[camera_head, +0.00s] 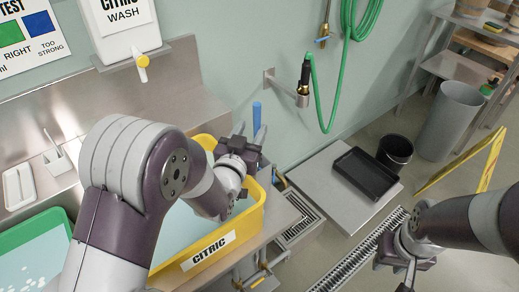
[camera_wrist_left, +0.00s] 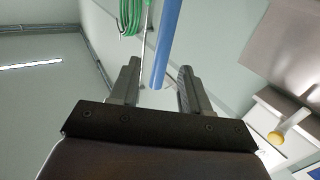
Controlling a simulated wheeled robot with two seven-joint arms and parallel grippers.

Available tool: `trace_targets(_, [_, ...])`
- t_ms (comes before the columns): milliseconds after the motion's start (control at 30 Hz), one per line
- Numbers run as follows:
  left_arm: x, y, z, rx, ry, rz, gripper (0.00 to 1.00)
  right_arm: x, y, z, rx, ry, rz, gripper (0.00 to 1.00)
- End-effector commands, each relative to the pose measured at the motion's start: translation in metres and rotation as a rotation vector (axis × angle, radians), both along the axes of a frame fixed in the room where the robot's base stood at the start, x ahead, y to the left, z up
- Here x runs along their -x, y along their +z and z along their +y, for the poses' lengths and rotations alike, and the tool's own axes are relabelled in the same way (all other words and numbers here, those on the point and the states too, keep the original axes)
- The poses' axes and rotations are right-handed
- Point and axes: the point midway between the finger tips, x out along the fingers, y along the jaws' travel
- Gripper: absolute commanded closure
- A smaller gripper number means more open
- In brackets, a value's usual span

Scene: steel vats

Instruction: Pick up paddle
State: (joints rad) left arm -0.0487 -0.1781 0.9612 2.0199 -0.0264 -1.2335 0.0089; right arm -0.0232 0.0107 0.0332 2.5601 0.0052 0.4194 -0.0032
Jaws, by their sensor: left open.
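The paddle shows as a blue handle (camera_head: 256,115), standing upright near the wall behind the yellow CITRIC tub (camera_head: 250,221). Its lower part is hidden behind my left gripper (camera_head: 250,135). In the left wrist view the blue handle (camera_wrist_left: 165,42) comes down from the top to the gap between the two fingers of my left gripper (camera_wrist_left: 159,84), with space visible on both sides. My left gripper is open, and I see no grip on the handle. My right gripper (camera_head: 407,272) hangs low at the right, away from the paddle; its finger opening is unclear.
A green tub (camera_head: 52,222) stands at the left of the steel counter. A white CITRIC WASH dispenser (camera_head: 120,32) hangs above the back. A green hose (camera_head: 318,95) hangs on the wall. A black tray (camera_head: 366,172) lies on a low steel surface, with a dark bucket (camera_head: 395,152) beside it.

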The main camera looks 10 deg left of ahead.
Motion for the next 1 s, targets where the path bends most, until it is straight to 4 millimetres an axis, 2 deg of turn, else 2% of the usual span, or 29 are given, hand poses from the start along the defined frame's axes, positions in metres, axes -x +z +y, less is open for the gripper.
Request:
trace_targets(300, [-0.051,0.0,-0.002,0.0,0.0,0.001,0.53,0.0,0.011,0.0,0.0,0.0,0.0,0.65])
trace_targets(567, [-0.055,-0.001,-0.003,0.0,0.0,0.001,0.53,0.0,0.01,0.0,0.0,0.0,0.0,0.65])
trace_targets(700, [-0.055,-0.001,-0.003,0.0,0.0,0.001,0.99,0.0,0.01,0.0,0.0,0.0,0.0,0.65])
trace_targets(1000, [-0.055,0.0,-0.003,0.0,0.0,0.001,1.0,0.0,0.011,0.0,0.0,0.0,0.0,0.65])
